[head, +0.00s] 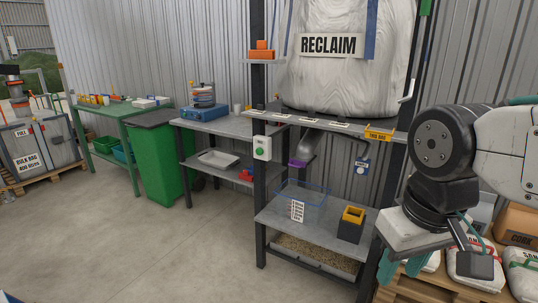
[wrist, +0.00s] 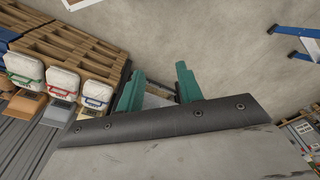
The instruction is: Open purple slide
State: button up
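The purple slide (head: 297,163) is a small purple piece at the lower end of the grey spout (head: 309,145), under the shelf that bears the white RECLAIM bag (head: 335,75). It is small in the head view, and I cannot tell its exact position. My gripper (head: 402,271) hangs at the right of the head view, in front of the rack and well apart from the slide. In the wrist view my gripper (wrist: 160,72) has its two teal fingers spread with nothing between them. The slide does not show in the wrist view.
A clear blue-edged bin (head: 301,194) stands on the rack's middle shelf below the spout. A dark box with a yellow top (head: 351,224) is beside it. The rack's dark post (head: 260,200) stands left. Sacks on pallets (head: 477,264) lie right. Open floor (head: 150,250) lies left.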

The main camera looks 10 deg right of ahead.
aim_at(296, 163)
jog(key=z, duration=0.15)
jog(key=i, duration=1.45)
jog(key=z, duration=0.1)
